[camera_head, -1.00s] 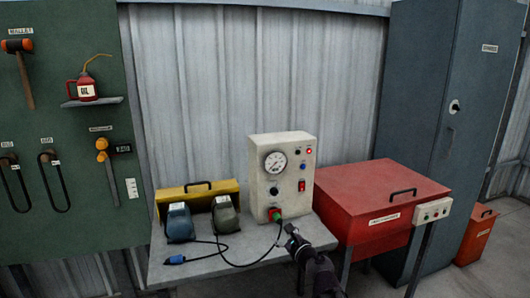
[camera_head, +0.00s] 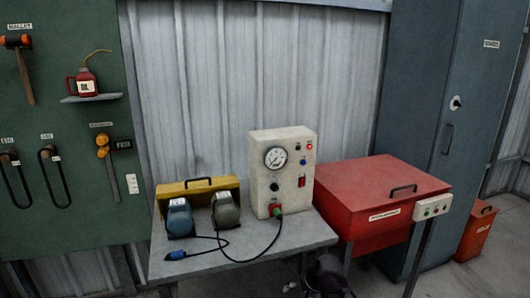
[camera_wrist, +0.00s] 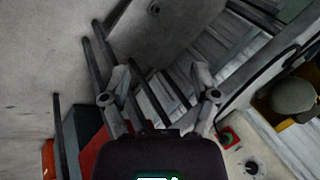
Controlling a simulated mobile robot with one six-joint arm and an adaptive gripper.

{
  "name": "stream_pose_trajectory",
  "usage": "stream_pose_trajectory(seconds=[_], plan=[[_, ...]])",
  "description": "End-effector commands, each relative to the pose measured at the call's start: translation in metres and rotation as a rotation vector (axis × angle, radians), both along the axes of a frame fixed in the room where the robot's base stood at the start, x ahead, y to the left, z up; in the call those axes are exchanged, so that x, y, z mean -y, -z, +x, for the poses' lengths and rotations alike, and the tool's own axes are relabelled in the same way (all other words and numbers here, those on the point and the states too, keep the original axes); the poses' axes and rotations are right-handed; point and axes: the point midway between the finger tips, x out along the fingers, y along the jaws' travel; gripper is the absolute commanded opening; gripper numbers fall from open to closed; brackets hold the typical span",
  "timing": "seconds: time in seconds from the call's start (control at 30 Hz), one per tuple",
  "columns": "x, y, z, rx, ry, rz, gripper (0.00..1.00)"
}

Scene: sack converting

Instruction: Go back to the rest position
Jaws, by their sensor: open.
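My gripper (camera_wrist: 160,92) is open in the wrist view, with its two fingers spread and nothing between them. In the head view my arm shows dark at the bottom edge, in front of the bench (camera_head: 240,262); its fingers are hardly visible there. The cream control box (camera_head: 282,172) stands on the bench with a gauge and a lit red lamp. A green plug (camera_head: 277,212) sits at its lower front, and a black cable runs from it across the bench. My gripper is apart from the box and the plug.
A blue motor (camera_head: 180,218), a green motor (camera_head: 225,213) and a yellow case (camera_head: 172,190) stand on the bench. A blue connector (camera_head: 175,255) lies near its front edge. A red chest (camera_head: 375,195) and a tall grey cabinet (camera_head: 425,110) stand at right.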

Motion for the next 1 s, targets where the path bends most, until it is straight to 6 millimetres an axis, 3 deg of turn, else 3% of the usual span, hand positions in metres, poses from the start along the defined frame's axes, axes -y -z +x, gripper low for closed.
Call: stream_pose_trajectory(seconds=[0.2,0.57,1.0], plan=[[0.035,0.017,-0.03,-0.096,-0.191,-0.231,0.78],[0.075,0.023,-0.062,-0.234,-0.376,-0.438,0.78],[0.077,-0.02,-0.063,-0.239,-0.382,-0.445,0.78]])
